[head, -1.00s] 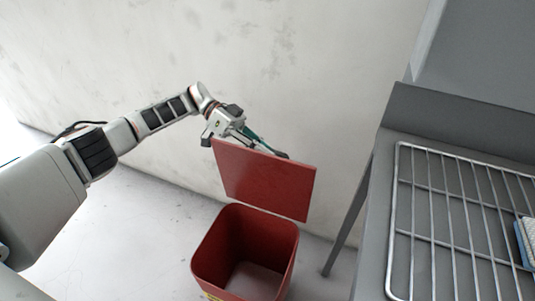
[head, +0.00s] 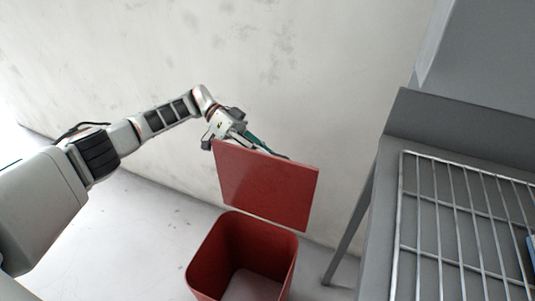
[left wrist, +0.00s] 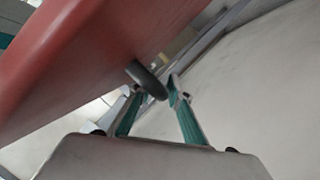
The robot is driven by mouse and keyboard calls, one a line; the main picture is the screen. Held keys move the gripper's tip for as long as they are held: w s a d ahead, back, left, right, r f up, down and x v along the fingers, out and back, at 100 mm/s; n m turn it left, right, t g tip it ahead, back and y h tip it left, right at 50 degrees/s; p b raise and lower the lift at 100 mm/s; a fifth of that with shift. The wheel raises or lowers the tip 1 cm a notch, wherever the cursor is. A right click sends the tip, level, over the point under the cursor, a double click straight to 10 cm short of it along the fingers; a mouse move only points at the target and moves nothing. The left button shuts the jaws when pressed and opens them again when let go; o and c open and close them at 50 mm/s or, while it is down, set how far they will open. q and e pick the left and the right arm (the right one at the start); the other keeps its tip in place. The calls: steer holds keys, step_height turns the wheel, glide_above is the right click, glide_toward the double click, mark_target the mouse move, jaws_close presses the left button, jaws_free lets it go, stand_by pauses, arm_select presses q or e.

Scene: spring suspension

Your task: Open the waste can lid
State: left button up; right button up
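The red waste can (head: 212,262) stands on the floor at the bottom centre of the head view, its mouth uncovered. Its flat red lid (head: 266,187) stands steeply tilted up above the can's far rim. My left gripper (head: 268,148) is at the lid's upper edge, on the far side, its fingertips partly hidden by the lid. In the left wrist view the lid (left wrist: 90,55) fills the upper left, and a dark round part (left wrist: 147,80) juts from it. The teal-backed fingers (left wrist: 156,92) lie apart around that part; whether they clamp it is unclear. My right gripper is not in view.
A grey counter (head: 380,225) with a metal wire rack (head: 440,203) stands on the right, its leg (head: 350,235) near the can. A pale wall (head: 310,70) is close behind the lid. The floor (head: 125,240) left of the can is clear.

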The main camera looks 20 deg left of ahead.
arm_select(q)
steer(key=v, duration=0.7)
steer(key=shift+a, duration=0.25)
steer(key=shift+r, duration=0.1)
stand_by(0.4)
